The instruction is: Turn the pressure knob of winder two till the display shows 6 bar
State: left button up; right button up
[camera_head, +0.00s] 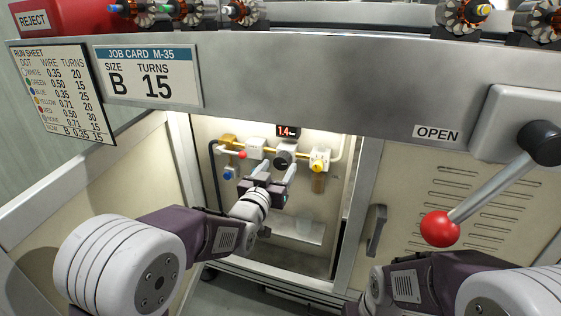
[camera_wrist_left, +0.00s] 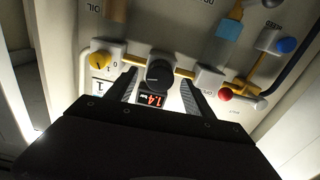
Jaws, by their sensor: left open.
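The black round pressure knob (camera_head: 284,158) sits on the pipework inside the open cabinet, and it also shows in the left wrist view (camera_wrist_left: 159,74). The display (camera_head: 288,131) just above it reads 1.4 in red; in the left wrist view the display (camera_wrist_left: 152,98) appears upside down. My left gripper (camera_head: 277,170) reaches into the cabinet and is open. In the left wrist view its fingers stand on both sides of the knob, with gaps; I cannot tell whether either touches.
A yellow knob (camera_head: 320,159) is right of the pressure knob. A red knob (camera_head: 242,155) and blue knob (camera_head: 229,173) are left. A red-balled lever (camera_head: 440,229) by the OPEN label stands at right. The cabinet's top beam (camera_head: 310,75) carries the job card (camera_head: 149,76).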

pick_arm(q)
jog(key=shift+x, duration=1.35)
grip_shut()
jog(key=m, duration=0.5)
jog(key=shift+p, duration=0.4)
jog(key=m, duration=0.9)
jog(key=shift+m, duration=0.4)
jog(key=m, duration=0.4)
jog(key=shift+m, duration=0.4)
